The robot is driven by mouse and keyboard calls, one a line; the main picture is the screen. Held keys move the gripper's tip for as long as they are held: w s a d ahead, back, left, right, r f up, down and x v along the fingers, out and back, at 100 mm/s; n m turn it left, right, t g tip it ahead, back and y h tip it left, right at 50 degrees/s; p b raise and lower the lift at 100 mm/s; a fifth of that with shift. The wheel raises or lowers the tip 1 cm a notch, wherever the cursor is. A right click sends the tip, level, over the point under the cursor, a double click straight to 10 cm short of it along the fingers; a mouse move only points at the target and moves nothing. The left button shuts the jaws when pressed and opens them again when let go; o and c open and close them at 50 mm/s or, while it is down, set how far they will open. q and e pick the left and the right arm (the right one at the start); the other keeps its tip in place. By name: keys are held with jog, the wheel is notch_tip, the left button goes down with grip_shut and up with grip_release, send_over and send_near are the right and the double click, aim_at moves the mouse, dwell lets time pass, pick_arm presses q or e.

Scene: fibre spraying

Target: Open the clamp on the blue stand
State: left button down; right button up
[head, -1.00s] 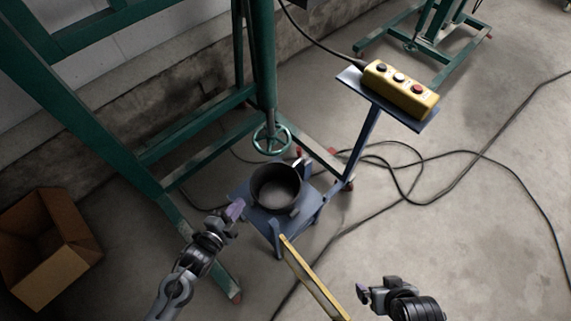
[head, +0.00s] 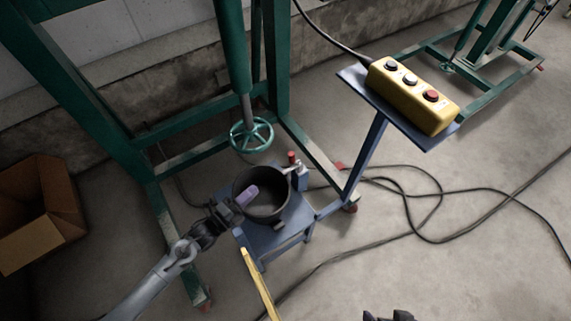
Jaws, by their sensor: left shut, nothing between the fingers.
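The blue stand (head: 268,236) is low and holds a black round pot (head: 264,211). A clamp (head: 297,169) sits at the pot's back right rim, with a pale metal part and a red piece (head: 292,157) upright beside it. The clamp is small in view, and I cannot tell whether it is open. My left gripper (head: 248,194) is shut and empty, its purple fingertips over the pot's left rim, apart from the clamp. Only the dark tips of my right gripper (head: 388,316) show at the bottom edge.
A yellow button box (head: 411,95) sits on a raised blue plate right of the stand. A green frame with a handwheel (head: 251,135) stands behind. A yellow bar (head: 257,284) is in front. A cardboard box (head: 40,214) is at left. Cables cross the right floor.

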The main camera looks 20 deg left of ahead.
pick_arm(q)
jog(key=shift+w+d, duration=0.2)
jog(key=shift+d, duration=0.05)
jog(key=b, duration=0.6)
send_near(292, 162)
jog(key=w+d+r, duration=0.1)
jog(key=w+r, duration=0.1)
jog(key=w, duration=0.3)
jog(key=shift+w+d+r, duration=0.35)
jog(key=shift+w+d, duration=0.15)
